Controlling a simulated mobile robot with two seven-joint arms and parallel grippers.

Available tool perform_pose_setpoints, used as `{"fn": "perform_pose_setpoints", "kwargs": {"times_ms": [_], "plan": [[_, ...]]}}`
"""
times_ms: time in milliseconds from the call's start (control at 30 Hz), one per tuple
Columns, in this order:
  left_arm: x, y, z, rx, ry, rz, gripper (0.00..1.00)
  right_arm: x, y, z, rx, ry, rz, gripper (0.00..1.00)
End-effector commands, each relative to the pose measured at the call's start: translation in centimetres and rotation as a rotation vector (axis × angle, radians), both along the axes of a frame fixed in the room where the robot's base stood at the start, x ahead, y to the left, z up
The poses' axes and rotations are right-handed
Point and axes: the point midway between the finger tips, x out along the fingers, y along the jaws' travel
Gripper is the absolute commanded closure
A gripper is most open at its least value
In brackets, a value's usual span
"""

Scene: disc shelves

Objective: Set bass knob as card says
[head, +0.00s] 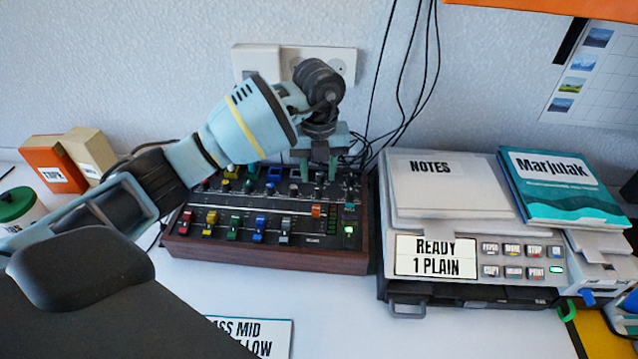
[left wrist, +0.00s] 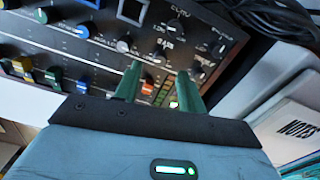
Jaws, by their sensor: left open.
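The mixer (head: 270,258), a dark panel in a wooden case, stands against the wall with rows of knobs and coloured sliders. My left gripper (head: 319,172) is over its back right part, fingers pointing down, open. In the left wrist view, its two green fingers (left wrist: 158,82) reach over the panel near small dark knobs (left wrist: 187,28) and blurred labels; one may read BASS. I cannot tell whether the fingers straddle a knob. A white card (head: 262,338) lies at the bottom of the head view. My arm hides its left part; "SS MID" and "LOW" show.
A printer (head: 540,262) with display "READY 1 PLAIN" stands right of the mixer, bearing a NOTES stack (head: 440,185) and a teal Marjulak book (head: 565,185). Black cables (head: 400,100) hang behind. Orange and tan boxes (head: 52,165) stand left.

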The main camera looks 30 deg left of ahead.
Motion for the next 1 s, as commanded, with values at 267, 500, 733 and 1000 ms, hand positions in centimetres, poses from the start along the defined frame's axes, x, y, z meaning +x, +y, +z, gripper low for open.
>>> {"fn": "perform_pose_setpoints", "kwargs": {"times_ms": [267, 500, 733, 1000], "plan": [[0.0, 0.0, -3.5, -0.001, 0.001, 0.000, 0.60, -0.1, 0.0, -0.2, -0.001, 0.002, 0.001, 0.64], [0.0, 0.0, -4.2, -0.002, -0.001, -0.001, 0.60, 0.0, -0.1, -0.2, -0.002, 0.000, 0.003, 0.64], [0.0, 0.0, -4.2, -0.002, -0.001, -0.001, 0.69, 0.1, -0.1, -0.2, -0.002, 0.000, 0.003, 0.64], [0.0, 0.0, -4.2, -0.002, -0.001, -0.002, 1.00, 0.1, -0.1, -0.2, -0.002, 0.000, 0.003, 0.64]]}}
